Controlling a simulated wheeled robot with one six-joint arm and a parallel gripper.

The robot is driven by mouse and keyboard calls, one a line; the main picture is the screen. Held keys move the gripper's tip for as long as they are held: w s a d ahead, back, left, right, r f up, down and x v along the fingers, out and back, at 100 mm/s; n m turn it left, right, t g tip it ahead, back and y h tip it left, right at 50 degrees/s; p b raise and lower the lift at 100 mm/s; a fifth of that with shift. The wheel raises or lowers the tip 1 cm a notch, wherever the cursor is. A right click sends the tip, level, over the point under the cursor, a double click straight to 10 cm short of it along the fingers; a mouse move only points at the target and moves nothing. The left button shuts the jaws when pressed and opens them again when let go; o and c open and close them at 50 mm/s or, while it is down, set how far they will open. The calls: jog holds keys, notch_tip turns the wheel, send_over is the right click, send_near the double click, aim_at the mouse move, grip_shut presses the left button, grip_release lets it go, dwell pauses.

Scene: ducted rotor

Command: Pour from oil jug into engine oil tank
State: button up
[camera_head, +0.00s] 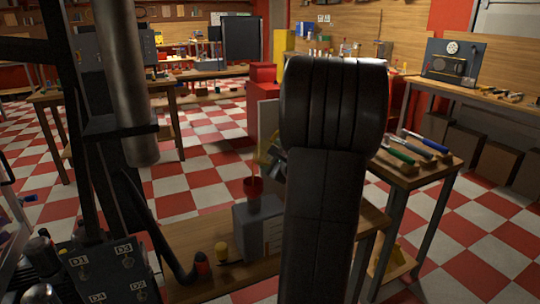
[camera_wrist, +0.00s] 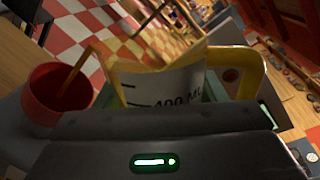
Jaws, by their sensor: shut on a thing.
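My gripper (camera_wrist: 160,94) is shut on the oil jug (camera_wrist: 182,82), a pale measuring jug with black "400 ML" markings and a yellow rim and handle. The jug is tilted, its spout toward the left. A thin amber stream (camera_wrist: 76,68) runs from the spout into a red funnel (camera_wrist: 62,100). In the head view the jug (camera_head: 264,150) is mostly hidden by my arm, above the red funnel (camera_head: 253,188). The funnel stands on top of a grey box (camera_head: 258,228), apparently the engine oil tank. The oil level inside is hidden.
Hand tools (camera_head: 415,145) lie on a table at right. A dark panel with labelled switches (camera_head: 105,262) is at lower left.

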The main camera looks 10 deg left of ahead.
jog(key=shift+f+n+b, duration=0.1)
jog(key=shift+n+b, duration=0.6)
jog(key=shift+b, duration=0.5)
dwell(4.1)
jog(key=shift+h, duration=0.3)
dwell(0.6)
jog(key=shift+r+m+p, duration=0.35)
jog(key=shift+m+p, duration=0.2)
jog(key=shift+m, duration=0.15)
jog(key=shift+f+m+y, duration=0.1)
jog(key=shift+m+y, duration=0.4)
jog(key=shift+m, duration=0.1)
